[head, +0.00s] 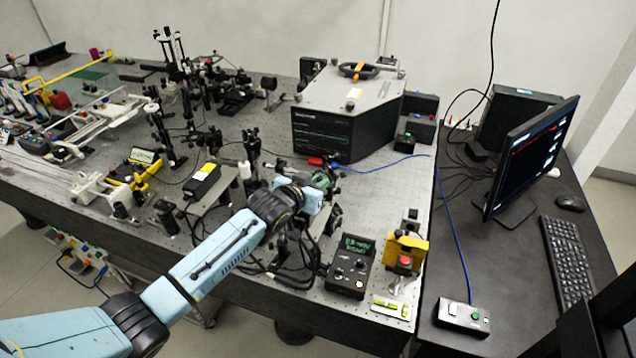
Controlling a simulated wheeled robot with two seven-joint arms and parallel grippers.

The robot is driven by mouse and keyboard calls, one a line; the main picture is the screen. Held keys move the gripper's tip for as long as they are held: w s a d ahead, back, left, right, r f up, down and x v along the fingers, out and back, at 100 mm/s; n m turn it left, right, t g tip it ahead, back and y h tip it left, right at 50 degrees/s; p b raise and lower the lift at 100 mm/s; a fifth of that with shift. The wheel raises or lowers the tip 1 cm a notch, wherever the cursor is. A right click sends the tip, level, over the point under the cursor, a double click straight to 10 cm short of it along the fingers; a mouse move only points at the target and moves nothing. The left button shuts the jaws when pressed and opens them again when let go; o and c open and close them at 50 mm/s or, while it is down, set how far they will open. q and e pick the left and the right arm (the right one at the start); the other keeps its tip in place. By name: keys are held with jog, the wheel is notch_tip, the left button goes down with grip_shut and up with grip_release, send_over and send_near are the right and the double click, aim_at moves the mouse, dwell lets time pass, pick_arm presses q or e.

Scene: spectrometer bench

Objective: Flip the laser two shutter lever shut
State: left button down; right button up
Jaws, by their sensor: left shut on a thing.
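My left arm reaches in from the lower left over the optical table. My left gripper (326,182) is among the small mounts in front of the large grey-topped instrument. It is shut on a small part that the wrist and fingers mostly hide. A green round fitting (321,179) shows right at the fingers, and a small red piece (316,161) shows just behind them. I cannot make out the laser two shutter lever or its position for certain. My right gripper is not in view.
The large grey-topped instrument (335,133) stands behind the gripper. A black controller with a green display (350,267) and a yellow box with a red button (405,258) stand in front to the right. Posts and a black yellow-labelled box (202,181) crowd the left. Loose cables lie below the wrist.

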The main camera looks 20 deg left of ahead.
pick_arm(q)
jog(key=c, duration=1.5)
grip_release()
jog(key=shift+a, duration=0.1)
jog(key=v, duration=1.3)
jog(key=shift+s, duration=0.15)
